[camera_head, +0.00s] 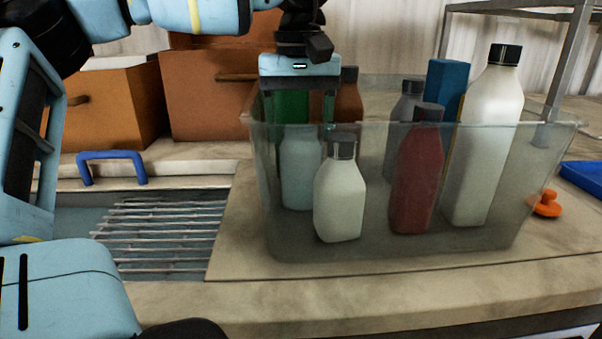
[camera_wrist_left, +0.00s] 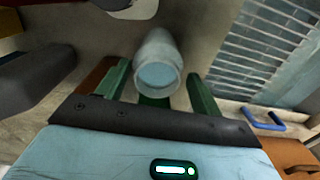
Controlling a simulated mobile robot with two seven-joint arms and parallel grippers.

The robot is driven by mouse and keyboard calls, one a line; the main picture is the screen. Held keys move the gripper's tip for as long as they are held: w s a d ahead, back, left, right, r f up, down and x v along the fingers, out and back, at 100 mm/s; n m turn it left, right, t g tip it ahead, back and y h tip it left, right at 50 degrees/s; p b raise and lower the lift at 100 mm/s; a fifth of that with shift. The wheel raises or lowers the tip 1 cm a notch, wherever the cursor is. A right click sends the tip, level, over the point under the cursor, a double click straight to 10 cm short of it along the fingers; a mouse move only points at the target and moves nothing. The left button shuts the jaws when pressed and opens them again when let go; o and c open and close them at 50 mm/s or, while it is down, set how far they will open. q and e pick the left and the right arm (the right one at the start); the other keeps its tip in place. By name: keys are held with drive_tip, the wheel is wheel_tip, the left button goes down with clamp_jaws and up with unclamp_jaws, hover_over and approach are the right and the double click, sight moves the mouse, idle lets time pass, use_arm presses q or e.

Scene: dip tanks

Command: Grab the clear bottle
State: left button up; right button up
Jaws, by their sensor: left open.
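The clear bottle (camera_head: 300,172), pale and bluish, stands upright in the left part of a see-through tub (camera_head: 300,247). My left gripper (camera_head: 308,122) points down over it, green fingers open. In the head view its upper end is hidden behind the gripper and blurred by the tub wall. In the left wrist view the bottle's round top (camera_wrist_left: 158,76) lies between the two open fingers of the left gripper (camera_wrist_left: 160,88), with a gap on each side. My right gripper is not in view.
A white bottle (camera_head: 340,203) stands close in front of the clear one. A red bottle (camera_head: 416,180), a grey bottle (camera_head: 404,108), a blue box (camera_head: 446,80) and a tall white bottle (camera_head: 487,140) fill the right side. A metal rack (camera_head: 165,235) lies left of the tub.

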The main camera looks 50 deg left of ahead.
use_arm(q)
drive_tip(key=shift+w+f, duration=0.2)
drive_tip(key=shift+f, duration=2.6)
drive_tip(key=shift+r, duration=0.1)
drive_tip(key=c, duration=1)
drive_tip(key=shift+o, duration=0.2)
wheel_tip(320, 180, up, 28)
drive_tip(key=p, duration=0.8)
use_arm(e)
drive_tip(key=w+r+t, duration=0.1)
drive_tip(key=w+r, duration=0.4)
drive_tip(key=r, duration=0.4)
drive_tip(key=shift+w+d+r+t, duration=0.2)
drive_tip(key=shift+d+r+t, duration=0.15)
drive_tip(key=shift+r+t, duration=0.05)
